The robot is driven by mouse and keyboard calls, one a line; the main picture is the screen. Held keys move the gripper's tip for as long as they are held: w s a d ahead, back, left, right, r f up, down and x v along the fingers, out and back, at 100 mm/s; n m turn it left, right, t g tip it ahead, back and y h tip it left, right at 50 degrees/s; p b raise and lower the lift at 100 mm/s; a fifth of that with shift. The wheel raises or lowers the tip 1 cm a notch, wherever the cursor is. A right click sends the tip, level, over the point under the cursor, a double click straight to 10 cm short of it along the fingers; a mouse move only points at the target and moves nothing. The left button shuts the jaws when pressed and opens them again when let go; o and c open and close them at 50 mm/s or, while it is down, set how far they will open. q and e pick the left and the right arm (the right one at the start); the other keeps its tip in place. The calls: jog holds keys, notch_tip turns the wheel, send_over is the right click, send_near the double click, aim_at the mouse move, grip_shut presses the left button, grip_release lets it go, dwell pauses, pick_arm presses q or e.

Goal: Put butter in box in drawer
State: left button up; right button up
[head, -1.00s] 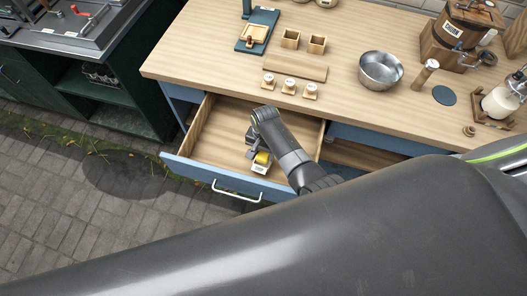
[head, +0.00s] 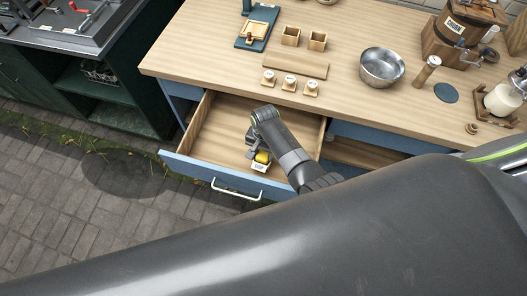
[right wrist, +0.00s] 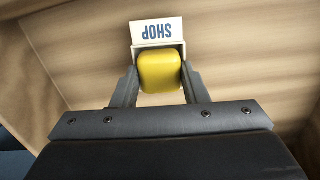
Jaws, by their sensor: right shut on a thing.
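The yellow butter (head: 262,157) is in the open drawer (head: 203,160), near its front. My right gripper (right wrist: 157,88) is shut on the butter, with one finger on either side, as the right wrist view (right wrist: 160,70) shows. The small white box with a "SHOP" label (right wrist: 157,32) is right at the butter, and its pale walls show around the butter's far end. The box's label also shows in the head view (head: 259,168). How deep the butter sits in the box is hard to tell. My left gripper is not in view.
The drawer has a blue front with a white handle (head: 236,194), and its floor is bare around the box. The wooden worktop (head: 215,55) above holds small wooden boxes (head: 290,37), a metal bowl (head: 381,68) and a churn (head: 463,27).

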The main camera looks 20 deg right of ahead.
dwell(0.7)
jog(key=o, duration=1.1)
jog(key=shift+c, duration=0.2)
jog(key=c, duration=0.4)
jog(key=shift+r+p, duration=0.1)
jog(key=shift+p, duration=0.2)
jog(key=r+p, duration=0.8)
jog(key=shift+w+d+r+p, duration=0.2)
jog(key=shift+r+p, duration=0.1)
jog(key=shift+p, duration=0.1)
jog(key=shift+d+f, duration=0.1)
